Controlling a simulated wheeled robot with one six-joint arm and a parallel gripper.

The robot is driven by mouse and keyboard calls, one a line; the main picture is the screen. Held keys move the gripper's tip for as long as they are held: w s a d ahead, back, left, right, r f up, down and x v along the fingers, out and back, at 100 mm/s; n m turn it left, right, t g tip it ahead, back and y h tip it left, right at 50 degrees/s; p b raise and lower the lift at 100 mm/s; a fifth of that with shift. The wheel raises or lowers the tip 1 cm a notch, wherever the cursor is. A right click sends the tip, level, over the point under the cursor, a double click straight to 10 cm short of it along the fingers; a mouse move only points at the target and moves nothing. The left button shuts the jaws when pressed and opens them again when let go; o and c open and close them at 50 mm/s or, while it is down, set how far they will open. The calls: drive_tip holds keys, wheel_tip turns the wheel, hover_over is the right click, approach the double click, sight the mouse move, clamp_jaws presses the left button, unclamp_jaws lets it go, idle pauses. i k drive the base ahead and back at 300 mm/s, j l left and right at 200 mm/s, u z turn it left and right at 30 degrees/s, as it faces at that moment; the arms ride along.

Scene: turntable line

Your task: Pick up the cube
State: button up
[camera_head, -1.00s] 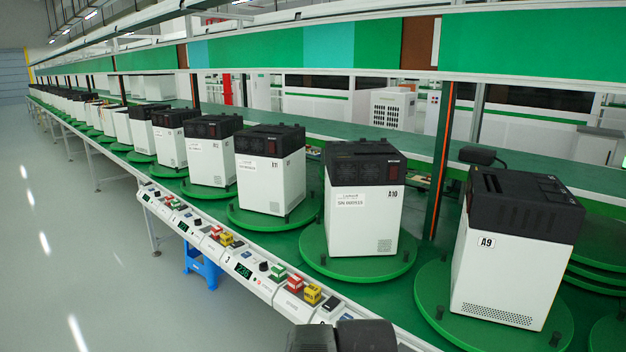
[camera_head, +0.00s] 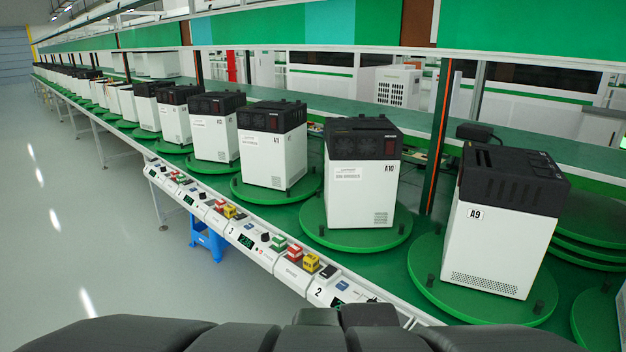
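No single object stands out as the cube. White box-shaped units with black tops stand in a row on round green turntables. The nearest is the A9 unit (camera_head: 497,250), on its turntable (camera_head: 425,262) at the right. The A10 unit (camera_head: 360,195) stands to its left on another turntable (camera_head: 312,232). The A11 unit (camera_head: 270,158) is farther back. Dark rounded parts of my own body fill the bottom edge. I make out no gripper fingertips.
The long green line (camera_head: 395,284) runs from the right front to the far left. Its control strip (camera_head: 262,252) edges the grey floor (camera_head: 100,230), which is open on the left. A blue stool (camera_head: 208,240) stands under the line. A green-panelled overhead shelf (camera_head: 380,22) spans above.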

sight(279, 241)
drive_tip(key=i+j+u, duration=0.4)
drive_tip(key=i, duration=0.45)
drive_tip(key=i+u, duration=0.45)
drive_tip(key=i, duration=0.35)
